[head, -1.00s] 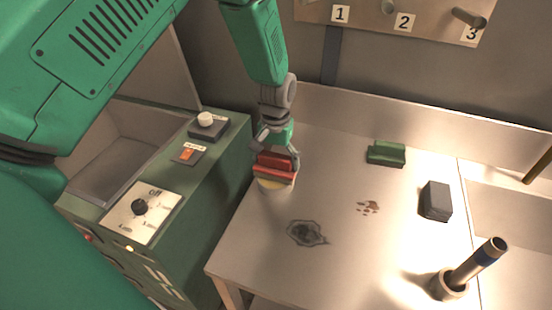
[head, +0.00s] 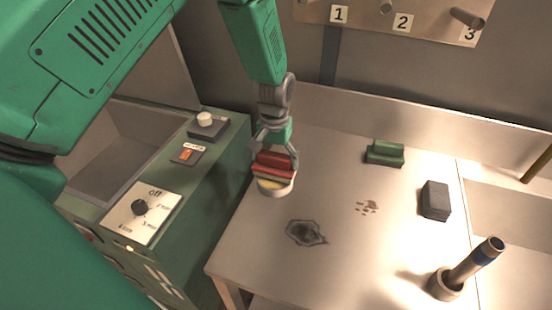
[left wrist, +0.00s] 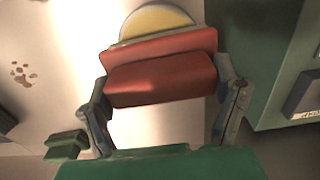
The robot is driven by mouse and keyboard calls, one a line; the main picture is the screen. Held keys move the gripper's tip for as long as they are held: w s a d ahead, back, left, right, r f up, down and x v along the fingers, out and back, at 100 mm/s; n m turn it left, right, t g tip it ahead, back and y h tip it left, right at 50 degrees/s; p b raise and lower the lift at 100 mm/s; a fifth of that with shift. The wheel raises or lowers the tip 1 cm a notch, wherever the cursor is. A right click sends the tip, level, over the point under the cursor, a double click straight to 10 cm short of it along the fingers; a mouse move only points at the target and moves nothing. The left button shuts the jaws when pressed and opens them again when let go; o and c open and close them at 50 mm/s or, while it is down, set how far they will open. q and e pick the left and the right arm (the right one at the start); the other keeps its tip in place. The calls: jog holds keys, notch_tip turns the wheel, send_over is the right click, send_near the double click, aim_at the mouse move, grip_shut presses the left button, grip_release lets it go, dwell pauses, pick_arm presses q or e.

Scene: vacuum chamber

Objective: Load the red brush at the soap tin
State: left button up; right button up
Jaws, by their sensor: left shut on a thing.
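The red brush (head: 274,164) is held in my left gripper (head: 274,150) near the left edge of the metal table. The soap tin (head: 272,190), round with yellow soap, is directly below and in front of the brush and partly hidden by it. In the left wrist view the red brush (left wrist: 162,80) sits between the two fingers, and the yellow soap (left wrist: 156,20) shows beyond it. I cannot tell whether bristles and soap touch. My right gripper is not in view.
A green control cabinet (head: 205,190) is at left.

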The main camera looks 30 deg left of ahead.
aim_at(275, 154)
pick_arm(q)
jog(key=shift+r+p, duration=1.75)
jog(key=shift+r, duration=0.6)
jog(key=shift+r+p, duration=0.55)
jog(key=shift+r, duration=0.35)
jog(key=shift+f, duration=0.1)
